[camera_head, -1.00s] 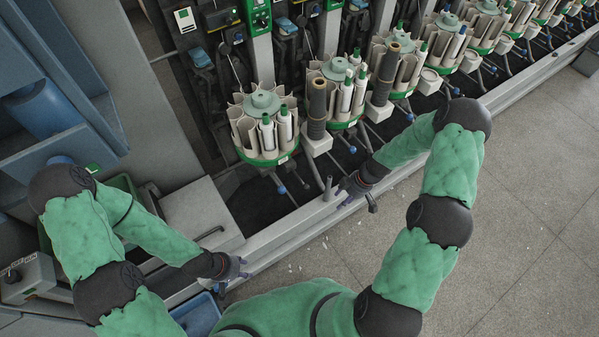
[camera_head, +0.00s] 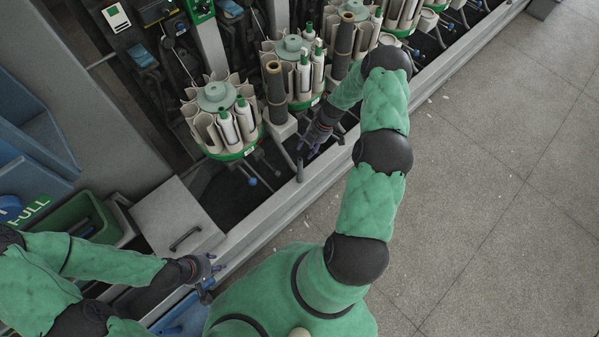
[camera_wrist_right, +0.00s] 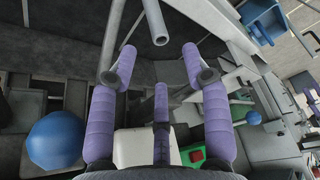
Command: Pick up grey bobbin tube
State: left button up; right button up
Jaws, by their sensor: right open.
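A short, slim grey tube (camera_head: 299,170) stands upright by the machine's front rail in the head view. A grey hollow tube end (camera_wrist_right: 155,22) shows in the right wrist view, ahead of the fingertips and not between them; I take it for the same tube. My right gripper (camera_head: 312,147) is just to the right of and behind the tube in the head view. Its purple fingers (camera_wrist_right: 160,75) are spread, open and empty. My left gripper (camera_head: 208,267) is at the lower left, by the front rail, its fingers apart and empty.
Green-based carousels (camera_head: 217,97) with white bobbins line the machine, with dark brown tubes (camera_head: 275,90) between them. The front rail (camera_head: 265,222) runs diagonally. A grey box with a handle (camera_head: 178,220) and a green bin (camera_head: 80,220) stand left. The floor (camera_head: 480,180) at right is clear.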

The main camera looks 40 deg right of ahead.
aim_at(301, 159)
jog(key=b+x, duration=0.2)
jog(key=x, duration=0.5)
jog(key=shift+f, duration=0.15)
grip_shut()
